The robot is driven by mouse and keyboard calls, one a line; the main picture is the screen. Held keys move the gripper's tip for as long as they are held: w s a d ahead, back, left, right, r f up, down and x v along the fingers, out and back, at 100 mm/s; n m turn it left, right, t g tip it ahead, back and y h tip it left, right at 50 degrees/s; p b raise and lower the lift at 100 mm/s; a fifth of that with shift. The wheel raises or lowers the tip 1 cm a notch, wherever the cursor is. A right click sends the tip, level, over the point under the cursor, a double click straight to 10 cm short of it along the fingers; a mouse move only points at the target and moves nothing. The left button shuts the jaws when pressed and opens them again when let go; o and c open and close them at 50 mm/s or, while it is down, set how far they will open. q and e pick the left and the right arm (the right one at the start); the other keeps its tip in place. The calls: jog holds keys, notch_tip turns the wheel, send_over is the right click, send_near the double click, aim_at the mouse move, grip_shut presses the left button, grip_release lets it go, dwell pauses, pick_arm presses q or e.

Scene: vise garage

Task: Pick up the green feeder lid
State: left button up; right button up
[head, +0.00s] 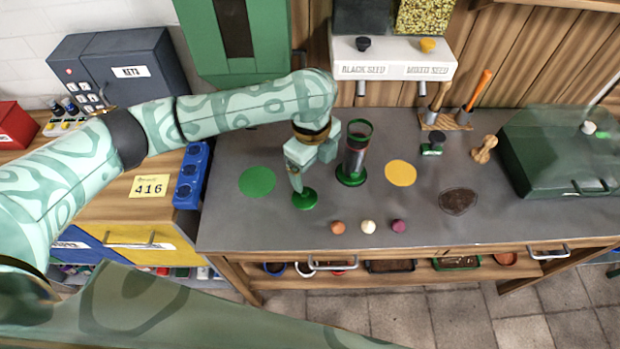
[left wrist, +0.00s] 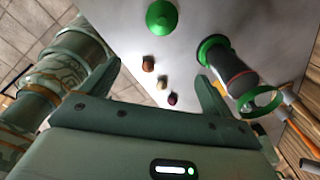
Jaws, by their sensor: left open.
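The green feeder lid (head: 306,201), a round disc with a raised middle, lies on the grey bench top. It also shows in the left wrist view (left wrist: 161,17), near the top edge, beyond the fingertips. My left gripper (head: 297,184) is open and empty, close to the lid in the head view and partly covering it. In the left wrist view the two fingers (left wrist: 158,82) stand apart with the lid not between them. The feeder tube (head: 356,155), clear and dark with a green base and rim, stands upright just right of the gripper. My right gripper is not in view.
A green disc (head: 257,182) lies left of the lid, a yellow disc (head: 401,173) and a dark brown patch (head: 458,201) right. Small brown (head: 338,227), cream (head: 368,226) and purple (head: 398,226) balls sit near the front edge. A green case (head: 560,155) stands at right.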

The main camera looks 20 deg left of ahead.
pick_arm(q)
jog(key=w+a, duration=0.1)
jog(key=b, duration=0.4)
send_over(309, 201)
jog(key=shift+m+y, duration=0.3)
notch_tip(309, 201, down, 9)
jog(key=shift+r, duration=0.15)
jog(key=shift+f, duration=0.45)
jog(key=f+b, duration=0.1)
jog(key=a+f+b, duration=0.1)
jog(key=f, duration=0.1)
jog(key=w+f+b, duration=0.1)
jog(key=f, duration=0.1)
jog(key=shift+a+f, duration=0.15)
jog(key=shift+a, duration=0.05)
jog(key=shift+s, duration=0.1)
jog(key=shift+c, duration=0.9)
jog(key=c, duration=1)
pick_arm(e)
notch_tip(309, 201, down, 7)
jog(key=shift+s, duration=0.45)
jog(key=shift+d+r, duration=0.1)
